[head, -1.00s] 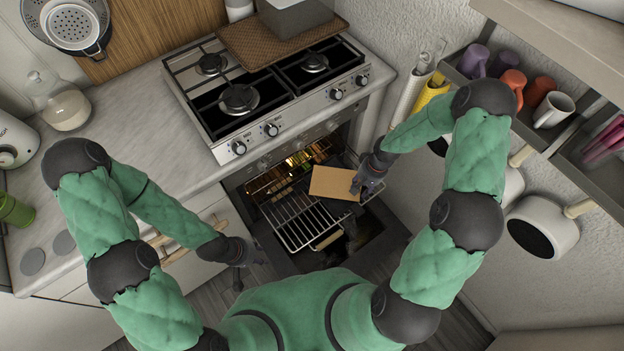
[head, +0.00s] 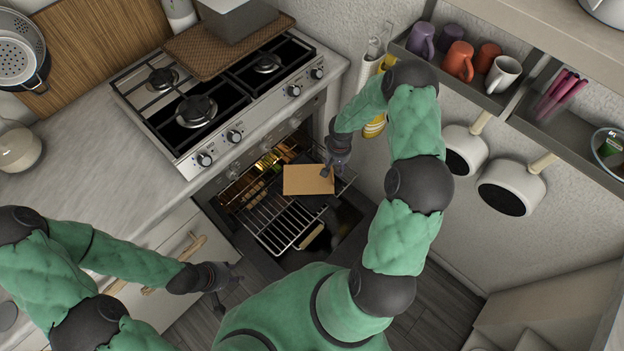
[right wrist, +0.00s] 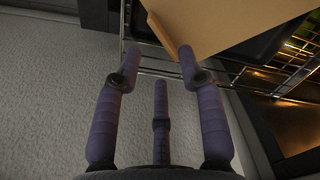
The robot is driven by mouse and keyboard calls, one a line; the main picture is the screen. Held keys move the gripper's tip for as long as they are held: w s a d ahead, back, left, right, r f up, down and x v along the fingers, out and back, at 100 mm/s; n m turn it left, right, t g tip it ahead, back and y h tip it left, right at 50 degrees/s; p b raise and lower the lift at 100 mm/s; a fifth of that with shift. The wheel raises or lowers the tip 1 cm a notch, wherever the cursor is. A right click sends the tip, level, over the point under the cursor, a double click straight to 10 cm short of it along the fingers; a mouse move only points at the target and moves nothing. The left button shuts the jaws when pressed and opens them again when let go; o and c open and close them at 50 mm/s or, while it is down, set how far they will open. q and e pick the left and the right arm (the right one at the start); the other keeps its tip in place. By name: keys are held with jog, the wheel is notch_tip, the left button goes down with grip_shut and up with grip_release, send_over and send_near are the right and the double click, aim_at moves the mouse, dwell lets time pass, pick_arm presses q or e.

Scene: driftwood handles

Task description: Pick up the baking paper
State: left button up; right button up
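A flat tan rectangle, which looks like the baking paper (head: 308,180), lies on the wire oven rack (head: 275,225). In the right wrist view the baking paper (right wrist: 235,22) shows a visible edge in front of my fingers. My right gripper (head: 326,171) is at its upper right corner in the head view. In the right wrist view my right gripper (right wrist: 158,60) has its fingers spread apart, with the right fingertip close to the paper's edge; I cannot tell whether they touch. My left gripper (head: 228,290) is empty, fingers apart, low in front of the cabinet.
The oven stands open below the gas stove (head: 215,95), with a lit interior. A wall shelf holds several mugs (head: 458,60). White pans (head: 512,187) hang at the right. The floor at the lower right is mostly free.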

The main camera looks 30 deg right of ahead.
jog(key=f, duration=0.2)
jog(key=f+b, duration=0.1)
jog(key=f, duration=0.1)
jog(key=shift+a+f, duration=0.1)
jog(key=shift+a, duration=0.2)
grip_shut()
